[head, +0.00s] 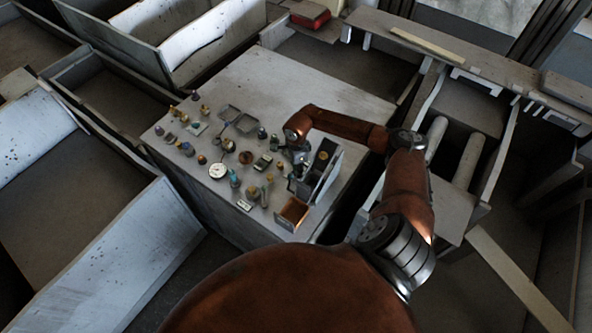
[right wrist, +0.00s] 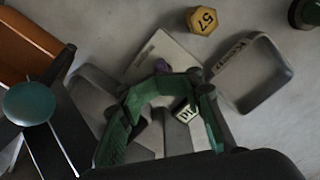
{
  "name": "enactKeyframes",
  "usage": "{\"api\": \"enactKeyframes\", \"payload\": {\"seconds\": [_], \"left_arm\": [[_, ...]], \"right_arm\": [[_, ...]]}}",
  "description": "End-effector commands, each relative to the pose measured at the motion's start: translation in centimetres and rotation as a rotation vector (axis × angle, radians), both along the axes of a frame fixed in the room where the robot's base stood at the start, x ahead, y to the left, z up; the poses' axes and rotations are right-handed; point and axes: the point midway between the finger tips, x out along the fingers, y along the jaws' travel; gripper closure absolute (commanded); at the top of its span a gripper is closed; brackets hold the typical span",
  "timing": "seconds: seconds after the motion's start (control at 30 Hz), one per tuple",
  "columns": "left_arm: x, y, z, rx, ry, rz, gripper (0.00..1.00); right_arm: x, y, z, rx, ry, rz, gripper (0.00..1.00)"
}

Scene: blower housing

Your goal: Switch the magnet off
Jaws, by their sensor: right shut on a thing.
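My right gripper (head: 299,163) is low over the right part of the grey table, among small parts. In the right wrist view its green-padded fingers (right wrist: 168,105) are closed in around a small grey block (right wrist: 184,112) with dark lettering on a pale face. The fingers and wrist hide most of this block. No part is clearly recognisable as the magnet's switch. My left gripper is not in view.
An upright grey panel (head: 328,178) and an orange-brown open box (head: 292,213) stand beside the gripper. A white dial (head: 217,171) and several small parts lie to the left. A yellow hexagonal piece (right wrist: 202,20) and grey tray (right wrist: 252,76) lie near the fingers. The table's back is clear.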

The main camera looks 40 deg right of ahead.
Motion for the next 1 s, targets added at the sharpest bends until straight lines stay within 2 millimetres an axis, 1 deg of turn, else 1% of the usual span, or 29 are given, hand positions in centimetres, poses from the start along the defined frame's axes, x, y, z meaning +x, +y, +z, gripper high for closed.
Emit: {"api": "enactKeyframes", "payload": {"seconds": [0.13,0.23,0.8,1.0], "left_arm": [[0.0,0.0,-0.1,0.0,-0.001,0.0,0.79],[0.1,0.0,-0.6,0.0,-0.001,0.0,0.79],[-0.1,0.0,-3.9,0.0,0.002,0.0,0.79],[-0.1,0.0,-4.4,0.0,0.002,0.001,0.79]], "right_arm": [[0.3,0.1,-0.1,0.001,-0.008,0.005,0.98],[0.4,0.0,-0.1,0.0,-0.01,0.034,0.98],[0.5,0.1,-0.1,-0.002,-0.014,0.347,0.98],[0.6,0.1,0.1,-0.001,-0.014,0.416,0.98]]}}
